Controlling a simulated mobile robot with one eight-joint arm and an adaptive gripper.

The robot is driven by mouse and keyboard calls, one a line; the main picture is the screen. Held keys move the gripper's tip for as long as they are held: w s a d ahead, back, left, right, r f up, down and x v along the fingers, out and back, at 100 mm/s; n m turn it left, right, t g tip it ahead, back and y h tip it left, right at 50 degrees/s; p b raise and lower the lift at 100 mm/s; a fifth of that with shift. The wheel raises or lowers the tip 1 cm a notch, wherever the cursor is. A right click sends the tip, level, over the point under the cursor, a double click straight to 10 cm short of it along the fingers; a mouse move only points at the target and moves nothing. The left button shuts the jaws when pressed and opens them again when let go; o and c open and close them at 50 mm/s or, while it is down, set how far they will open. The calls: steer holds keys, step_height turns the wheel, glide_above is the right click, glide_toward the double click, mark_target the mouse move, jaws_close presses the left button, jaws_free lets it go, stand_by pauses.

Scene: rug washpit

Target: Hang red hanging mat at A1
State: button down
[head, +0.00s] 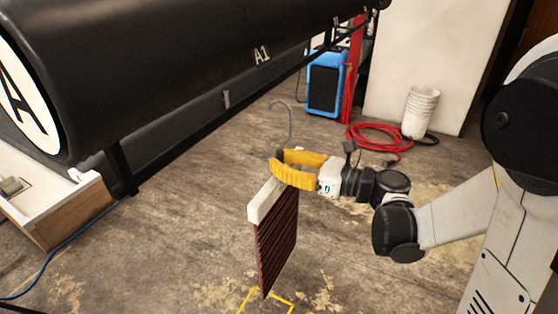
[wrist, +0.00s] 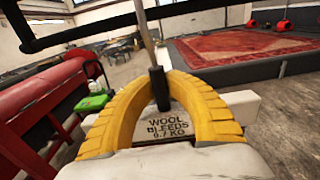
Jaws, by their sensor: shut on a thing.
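My gripper (head: 279,163) has yellow fingers and is shut on the hanger of the red hanging mat (head: 277,245). The mat is dark red and ribbed and hangs below a white bar (head: 270,201). A grey hook (head: 284,112) rises above the fingers, apart from the black roller. The white A1 mark (head: 262,55) is on the roller (head: 190,65), up and left of the hook. The mat's cloth is hidden there.
A blue machine (head: 324,84), a coiled red hose (head: 378,138) and stacked white buckets (head: 420,112) stand at the back. A white-topped wooden unit (head: 45,205) is at left. Floor around the mat is mostly clear. The wrist view shows a large red rug (wrist: 235,52).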

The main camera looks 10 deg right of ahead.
steer(key=x, duration=1.3)
steer(key=shift+a+r, duration=0.15)
steer(key=shift+a, duration=0.15)
stand_by(0.8)
steer(key=shift+w, duration=0.15)
steer(key=shift+b, duration=0.3)
step_height(320, 180, down, 4)
steer(key=b, duration=0.3)
stand_by(0.6)
